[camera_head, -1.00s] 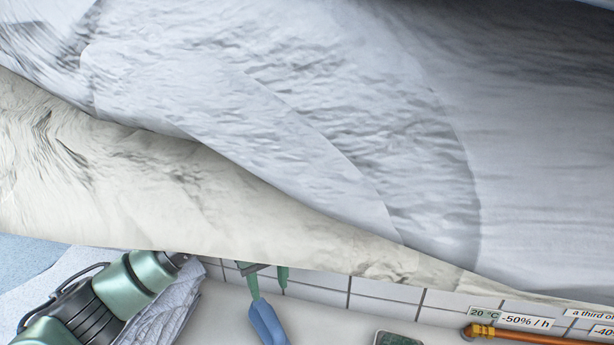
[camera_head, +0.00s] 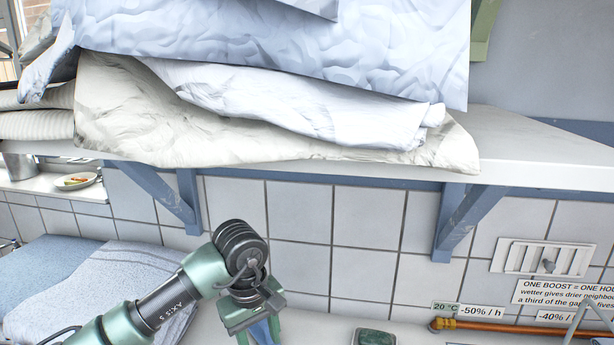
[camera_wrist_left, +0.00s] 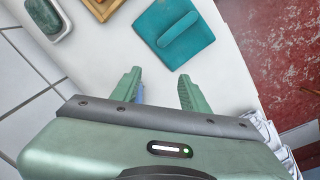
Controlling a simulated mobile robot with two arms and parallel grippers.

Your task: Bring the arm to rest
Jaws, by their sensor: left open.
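My left arm comes in from the lower left in the head view, bent at a dark ribbed joint. My left gripper (camera_head: 262,335) points down over the white counter, partly cut off by the bottom edge. In the left wrist view its two green fingers (camera_wrist_left: 160,90) are apart, with bare counter between them. A small blue piece (camera_wrist_left: 140,94) shows beside one finger; I cannot tell whether it touches. My right gripper is not in view.
A shelf (camera_head: 535,150) with stacked laundry (camera_head: 270,120) hangs above, on blue brackets (camera_head: 463,215). Folded towels (camera_head: 75,275) lie at left. A teal handled block (camera_wrist_left: 172,30) and a green dish (camera_wrist_left: 48,18) stand on the counter. A copper pipe (camera_head: 500,328) is at right.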

